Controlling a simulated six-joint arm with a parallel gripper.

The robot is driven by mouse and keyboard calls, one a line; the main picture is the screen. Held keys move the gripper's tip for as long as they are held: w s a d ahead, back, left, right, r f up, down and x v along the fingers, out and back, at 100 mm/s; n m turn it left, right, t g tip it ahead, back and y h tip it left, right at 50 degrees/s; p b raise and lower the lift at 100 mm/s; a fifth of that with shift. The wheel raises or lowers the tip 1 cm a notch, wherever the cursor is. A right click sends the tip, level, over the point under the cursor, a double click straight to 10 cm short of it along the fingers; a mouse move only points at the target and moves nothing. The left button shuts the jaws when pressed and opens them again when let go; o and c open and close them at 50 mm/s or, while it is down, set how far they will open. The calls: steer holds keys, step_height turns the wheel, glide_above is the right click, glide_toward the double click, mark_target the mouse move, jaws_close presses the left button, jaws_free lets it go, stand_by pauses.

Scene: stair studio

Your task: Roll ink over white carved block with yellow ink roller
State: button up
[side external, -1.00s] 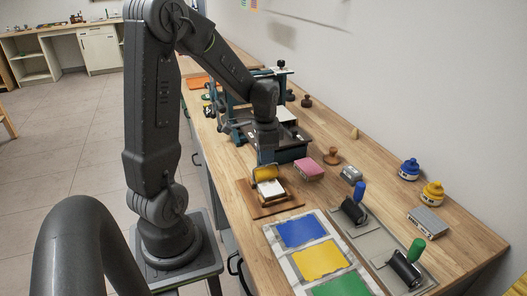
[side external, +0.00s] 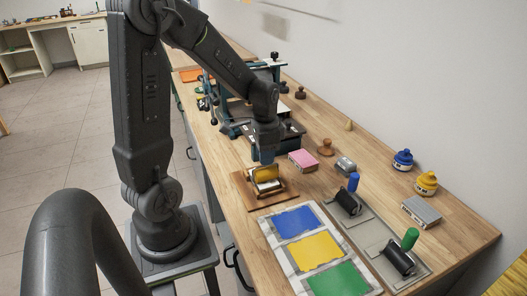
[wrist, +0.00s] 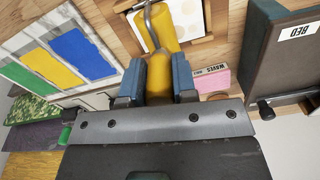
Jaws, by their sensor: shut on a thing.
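My gripper (side external: 265,157) is shut on the yellow handle of the ink roller (side external: 266,174). In the wrist view, the gripper (wrist: 157,82) has a finger on each side of the handle, and the yellow roller (wrist: 156,28) lies beyond it on a bent metal frame. The white carved block (wrist: 205,20) sits on a wooden board (side external: 282,195). The roller is over the block and hides part of it; I cannot tell whether they touch. The block's visible top looks pale, with faint marks.
A sheet with blue, yellow (side external: 315,246) and green ink patches lies in front. Two other rollers, blue-handled (side external: 350,195) and green-handled (side external: 402,254), rest on grey plates at the right. A pink box (side external: 302,160) and the dark press (side external: 248,115) stand close behind the board.

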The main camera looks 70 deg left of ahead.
steer(key=a, duration=0.5)
steer(key=shift+a, duration=0.4)
stand_by(6.3)
steer(key=shift+r, duration=0.15)
step_height(320, 180, up, 7)
stand_by(0.7)
